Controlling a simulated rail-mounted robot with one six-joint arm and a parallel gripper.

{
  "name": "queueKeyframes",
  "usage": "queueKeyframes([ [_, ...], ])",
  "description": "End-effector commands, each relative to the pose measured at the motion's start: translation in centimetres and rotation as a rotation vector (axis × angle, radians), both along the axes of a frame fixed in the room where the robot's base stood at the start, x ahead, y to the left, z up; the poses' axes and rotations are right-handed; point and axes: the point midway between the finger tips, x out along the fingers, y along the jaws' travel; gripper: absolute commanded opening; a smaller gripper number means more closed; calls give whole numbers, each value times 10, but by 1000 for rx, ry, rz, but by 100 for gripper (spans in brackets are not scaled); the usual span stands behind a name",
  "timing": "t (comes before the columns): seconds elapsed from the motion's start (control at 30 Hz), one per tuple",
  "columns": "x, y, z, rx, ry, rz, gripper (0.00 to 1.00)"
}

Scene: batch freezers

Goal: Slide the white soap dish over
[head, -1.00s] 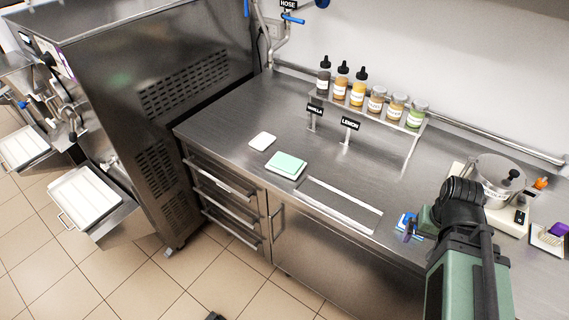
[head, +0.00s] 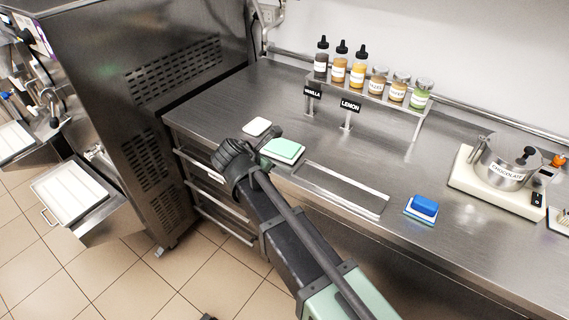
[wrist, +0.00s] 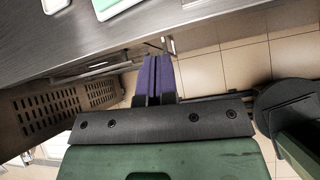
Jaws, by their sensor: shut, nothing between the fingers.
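A small plain white dish (head: 257,126), which I take for the soap dish, lies flat on the steel counter near its front left. It also shows cut off at the top of the wrist view (wrist: 55,4). A mint-green slab on a white base (head: 283,150) lies just right of it, also cut off in the wrist view (wrist: 112,8). My gripper (wrist: 158,62) has its purple fingers side by side, shut and empty. In the wrist view they lie below the counter edge, apart from both items. In the head view my arm hides the fingers.
A blue block on a white dish (head: 423,208) sits right of a recessed steel strip (head: 340,190). A bottle rack (head: 385,95) with VANILLA and LEMON signs stands behind. A scale with a pot (head: 502,165) is at right. Drawer handles (head: 215,185) project below the counter. The mid-counter is clear.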

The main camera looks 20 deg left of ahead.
Motion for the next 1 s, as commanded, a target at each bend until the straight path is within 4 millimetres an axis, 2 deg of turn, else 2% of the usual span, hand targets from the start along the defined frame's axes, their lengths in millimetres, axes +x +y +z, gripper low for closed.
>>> queueKeyframes([
  [0.1,2,0,3,-121,-1,137,0],
  [0.27,3,0,2,-147,5,164,0],
  [0.47,18,-2,-18,-144,7,162,0],
  [0.83,74,-11,-77,-144,7,159,0],
  [0.9,87,-13,-69,-144,7,158,0],
  [1.0,101,-16,-68,-143,8,159,0],
])
